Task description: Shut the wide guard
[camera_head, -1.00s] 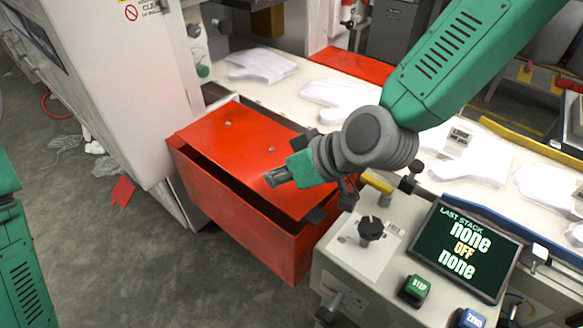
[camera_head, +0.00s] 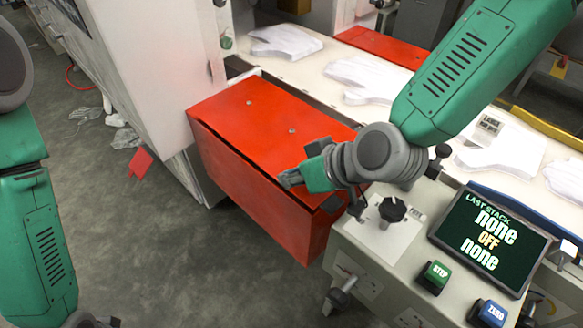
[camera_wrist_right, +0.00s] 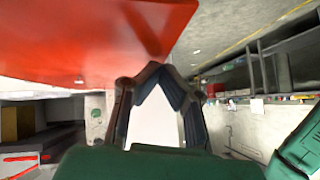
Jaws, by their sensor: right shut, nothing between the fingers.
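The wide guard is the red hinged cover (camera_head: 262,118) on the red box at the conveyor's near side. Its top lies nearly flat, with a thin dark line along the front edge above the red front wall (camera_head: 250,195). My right gripper (camera_head: 287,179) is shut and empty, at the guard's front edge near its right end. I cannot tell whether it touches. In the right wrist view the fingertips (camera_wrist_right: 160,68) meet just beside the red guard (camera_wrist_right: 90,35). My left arm stands at the left edge; its gripper is out of the picture.
A white machine cabinet (camera_head: 150,70) stands left of the guard. The control panel with a screen (camera_head: 490,240), a knob (camera_head: 392,209) and buttons is at the right. White glove shapes (camera_head: 285,42) lie on the conveyor. The floor in front (camera_head: 170,240) is clear.

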